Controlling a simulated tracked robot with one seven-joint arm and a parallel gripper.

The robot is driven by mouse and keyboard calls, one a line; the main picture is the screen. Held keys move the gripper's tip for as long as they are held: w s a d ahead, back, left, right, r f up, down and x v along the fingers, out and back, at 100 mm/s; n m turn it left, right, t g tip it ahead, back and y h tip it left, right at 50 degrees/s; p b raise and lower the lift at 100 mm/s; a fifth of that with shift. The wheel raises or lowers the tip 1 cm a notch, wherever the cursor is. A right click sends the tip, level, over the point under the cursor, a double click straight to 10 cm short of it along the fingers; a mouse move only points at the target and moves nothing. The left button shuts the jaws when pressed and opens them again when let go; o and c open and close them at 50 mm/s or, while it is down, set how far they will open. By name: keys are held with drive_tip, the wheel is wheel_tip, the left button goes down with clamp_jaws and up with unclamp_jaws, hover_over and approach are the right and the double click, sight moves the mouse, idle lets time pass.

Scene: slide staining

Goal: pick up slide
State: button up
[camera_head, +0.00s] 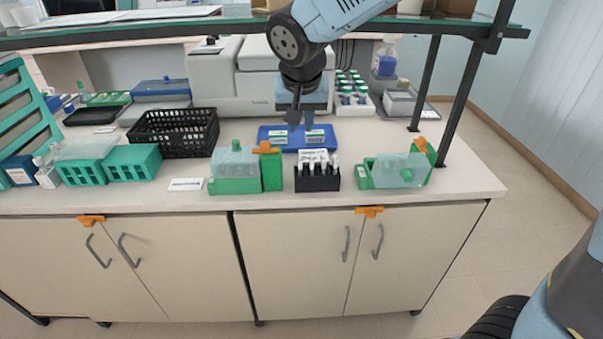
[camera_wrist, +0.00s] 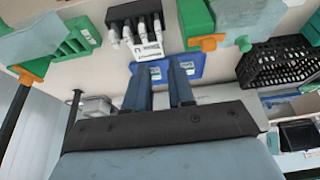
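Two glass slides with green-and-white labels lie on a blue tray (camera_head: 262,146): a left one (camera_head: 278,137) and a right one (camera_head: 315,138). The wrist view also shows the blue tray (camera_wrist: 199,62), with one slide (camera_wrist: 155,72) between my fingers and the other (camera_wrist: 188,68) just right of them. My gripper (camera_head: 301,120) points down over the tray; its two fingers (camera_wrist: 158,68) stand apart with nothing held. Whether the fingertips touch the tray or a slide cannot be told.
A black rack of white-capped bottles (camera_head: 317,180) stands in front of the tray. Green staining boxes stand left (camera_head: 236,184) and right (camera_head: 366,172) of it. A black basket (camera_head: 170,132) is further left. A glass shelf (camera_head: 180,28) hangs above; a white machine (camera_head: 256,80) stands behind.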

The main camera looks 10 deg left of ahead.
sight(300, 159)
drive_tip(key=x, duration=1.3)
drive_tip(key=shift+s+d+f, duration=0.1)
drive_tip(key=shift+s+f, duration=0.05)
drive_tip(key=shift+f, duration=0.1)
drive_tip(key=shift+c, duration=0.2)
clamp_jaws()
